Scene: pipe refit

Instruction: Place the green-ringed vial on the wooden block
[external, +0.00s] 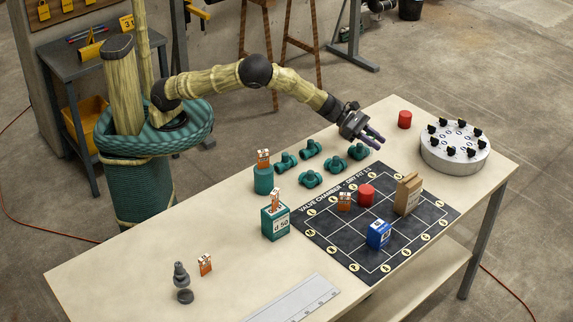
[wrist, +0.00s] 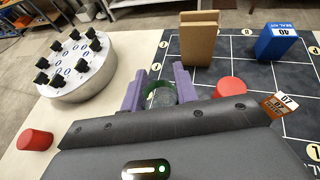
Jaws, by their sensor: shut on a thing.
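The green-ringed vial (wrist: 161,95), clear with a green ring, is between the two purple fingers of my gripper (wrist: 161,90) in the wrist view. My gripper is shut on it. In the external view my gripper (external: 372,138) is over the table by the far edge of the black mat, and the vial cannot be made out there. The wooden block (external: 408,193) is tan and stands upright on the mat's far right part. It also shows ahead of the fingers in the wrist view (wrist: 199,40), apart from the vial.
A red cylinder (external: 366,195) and a blue box (external: 378,235) stand on the black mat (external: 330,243) near the block. Another red cylinder (external: 404,119) and a round grey disc with black knobs (external: 455,155) stand beyond. Several green pipe fittings (external: 334,164) lie left of my gripper.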

